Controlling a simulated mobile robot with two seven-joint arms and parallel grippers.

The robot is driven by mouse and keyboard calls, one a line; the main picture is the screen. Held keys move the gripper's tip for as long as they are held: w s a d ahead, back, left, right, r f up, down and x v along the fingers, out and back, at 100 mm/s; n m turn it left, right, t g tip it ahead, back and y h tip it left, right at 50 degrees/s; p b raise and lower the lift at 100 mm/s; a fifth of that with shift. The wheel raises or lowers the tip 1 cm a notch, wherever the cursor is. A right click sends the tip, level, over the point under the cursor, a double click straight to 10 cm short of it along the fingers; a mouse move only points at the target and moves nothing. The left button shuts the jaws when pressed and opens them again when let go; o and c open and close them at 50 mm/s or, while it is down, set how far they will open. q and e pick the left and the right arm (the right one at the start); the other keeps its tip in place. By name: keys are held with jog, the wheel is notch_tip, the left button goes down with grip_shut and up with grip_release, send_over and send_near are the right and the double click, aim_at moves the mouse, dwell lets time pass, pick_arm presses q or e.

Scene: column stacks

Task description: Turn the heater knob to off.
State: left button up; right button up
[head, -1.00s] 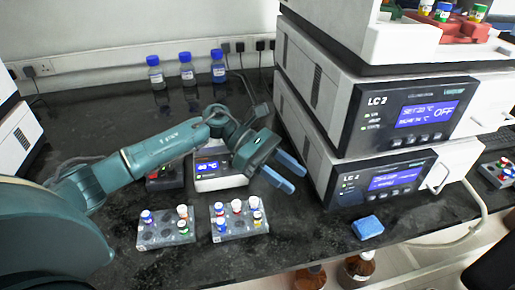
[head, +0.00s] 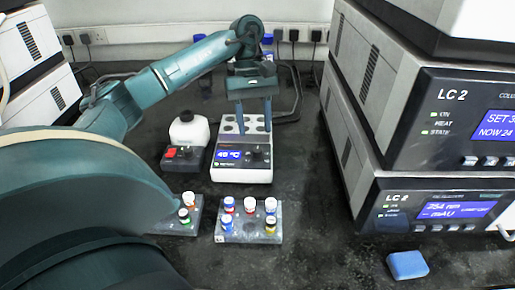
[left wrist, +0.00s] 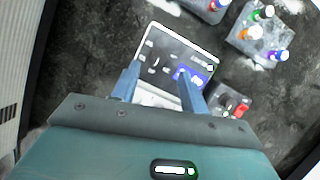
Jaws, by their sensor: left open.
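The heater (head: 242,172) is a white block with a dark front panel, a blue display reading about 46 °C and a top with round wells. Its black knob (head: 257,154) is on the front panel, right of the display. My left gripper (head: 254,131) is open, pointing down over the heater's top, its fingers behind the knob in the head view. In the left wrist view the open fingers (left wrist: 157,78) straddle part of the heater (left wrist: 165,50); the knob is hard to make out there. My right gripper is not in view.
Vial racks (head: 250,236) sit in front. Stacked LC units (head: 350,165) stand right; a blue sponge (head: 407,265) lies before them. Bench between heater and stack is clear.

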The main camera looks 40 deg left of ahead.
aim_at(257, 149)
pick_arm(q)
jog(key=shift+x, duration=2.65)
jog(key=shift+c, duration=0.4)
grip_shut()
